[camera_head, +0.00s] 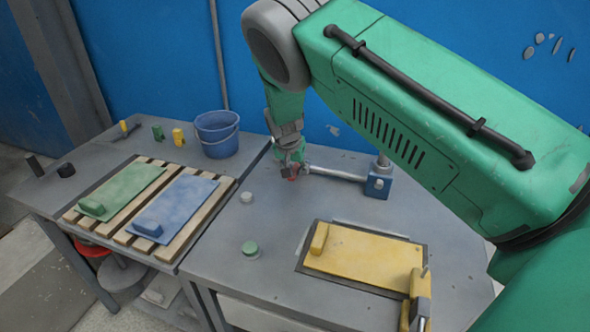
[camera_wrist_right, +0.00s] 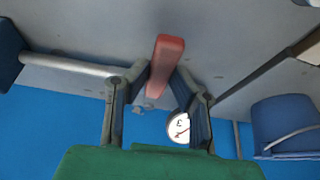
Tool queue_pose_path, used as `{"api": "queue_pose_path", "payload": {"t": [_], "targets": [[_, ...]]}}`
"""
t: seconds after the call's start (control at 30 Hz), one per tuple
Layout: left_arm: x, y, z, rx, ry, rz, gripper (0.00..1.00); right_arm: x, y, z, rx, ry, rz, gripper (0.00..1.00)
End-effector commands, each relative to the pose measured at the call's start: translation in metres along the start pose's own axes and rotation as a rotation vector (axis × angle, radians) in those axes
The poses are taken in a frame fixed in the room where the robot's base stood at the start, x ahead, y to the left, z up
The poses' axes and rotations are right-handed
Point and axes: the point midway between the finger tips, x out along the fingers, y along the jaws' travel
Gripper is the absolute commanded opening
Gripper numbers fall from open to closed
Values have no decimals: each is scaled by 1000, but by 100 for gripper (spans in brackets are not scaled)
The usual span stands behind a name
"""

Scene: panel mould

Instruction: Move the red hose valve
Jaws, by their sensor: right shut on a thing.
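The red hose valve (camera_head: 293,177) is at the near end of a grey pipe on the back part of the right table, mostly hidden by my gripper in the head view. In the right wrist view its red handle (camera_wrist_right: 166,60) lies between the fingertips. My right gripper (camera_head: 289,165) points down at it, and its two fingers (camera_wrist_right: 163,82) close on the handle's sides. The grey pipe (camera_head: 335,173) runs from beside the valve to a blue block (camera_head: 378,182). My left gripper is not in view.
A yellow panel (camera_head: 365,258) lies in a dark frame at the front of the right table. Green (camera_head: 125,190) and blue (camera_head: 175,206) panels lie on wooden slats at left. A blue bucket (camera_head: 217,135) stands behind them. A round gauge (camera_wrist_right: 179,127) shows near the wall.

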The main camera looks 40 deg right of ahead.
Motion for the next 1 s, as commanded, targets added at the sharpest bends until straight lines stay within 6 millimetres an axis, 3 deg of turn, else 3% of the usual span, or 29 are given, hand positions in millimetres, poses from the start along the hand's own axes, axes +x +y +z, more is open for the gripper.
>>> {"api": "queue_pose_path", "payload": {"t": [0.63,0.67,0.7,1.0], "targets": [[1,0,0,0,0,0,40,-5,-5,-8,43,16,4,0],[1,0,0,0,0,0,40,-5,-5,-8,43,17,4,30],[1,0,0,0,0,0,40,-4,-5,-8,42,16,5,40],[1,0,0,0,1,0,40,-3,-2,-4,40,8,11,40]]}}
